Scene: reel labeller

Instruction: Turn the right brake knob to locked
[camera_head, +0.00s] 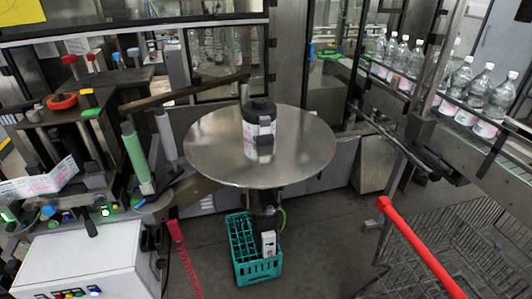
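Neither of my grippers shows in the head view. The labelling machine stands at the left, with several coloured knobs on it. Two red knobs (80,59) stand upright at its back left, and blue-topped knobs (124,54) stand to their right. A round metal disc (215,150) in the middle carries a black hub (259,108) with a grey block.
A white cabinet (85,260) with buttons stands at the lower left. A teal crate (258,272) sits on the floor below the disc. Bottles (470,85) line the conveyor at the right. A wire cart with a red handle (420,245) is at the lower right.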

